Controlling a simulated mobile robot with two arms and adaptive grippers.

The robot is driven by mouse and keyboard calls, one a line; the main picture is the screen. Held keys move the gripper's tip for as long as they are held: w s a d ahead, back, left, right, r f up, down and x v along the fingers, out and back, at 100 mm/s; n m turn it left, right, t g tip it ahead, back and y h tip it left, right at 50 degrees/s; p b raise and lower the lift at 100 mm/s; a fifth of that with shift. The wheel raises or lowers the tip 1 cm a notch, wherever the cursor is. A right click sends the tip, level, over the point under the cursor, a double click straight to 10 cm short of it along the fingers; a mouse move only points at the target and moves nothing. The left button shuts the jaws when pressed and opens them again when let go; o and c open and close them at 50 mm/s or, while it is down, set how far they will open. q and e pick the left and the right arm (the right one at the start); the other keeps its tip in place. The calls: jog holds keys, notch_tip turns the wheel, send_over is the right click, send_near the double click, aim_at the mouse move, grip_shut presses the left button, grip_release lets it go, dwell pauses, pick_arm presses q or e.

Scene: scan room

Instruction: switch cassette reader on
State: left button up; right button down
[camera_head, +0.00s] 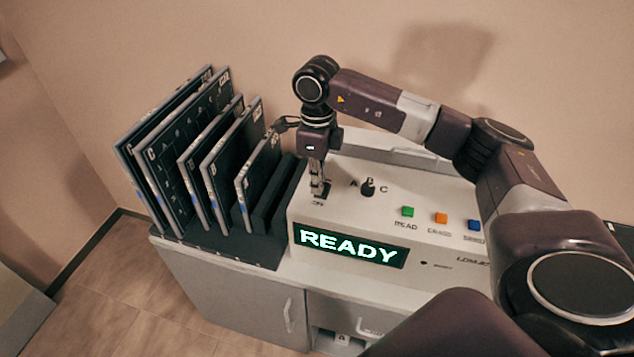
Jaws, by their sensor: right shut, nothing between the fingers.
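The cassette reader (330,214) is a white console on a cabinet, with its display (349,246) lit and showing READY in green. Its top panel has a black knob (368,187) between the letters A and C, and green (407,211), orange (441,218) and blue (474,225) buttons. My right gripper (320,195) points down, shut and empty, at the left end of the top panel. Its tips are at a small dark switch spot there, which they mostly hide; I cannot tell if they touch it. My left gripper is out of view.
Several dark cassettes (181,165) stand upright in a black rack (232,246) left of the reader. The cabinet (235,299) below has drawers or doors with handles. A wall is close behind. My right arm covers the reader's right side.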

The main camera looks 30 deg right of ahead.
jog(key=shift+f+b, duration=0.35)
jog(key=shift+b, duration=0.1)
jog(key=shift+a+r, duration=0.1)
jog(key=shift+w+d+r, duration=0.4)
jog(key=shift+w+d, duration=0.05)
jog(key=shift+d, duration=0.1)
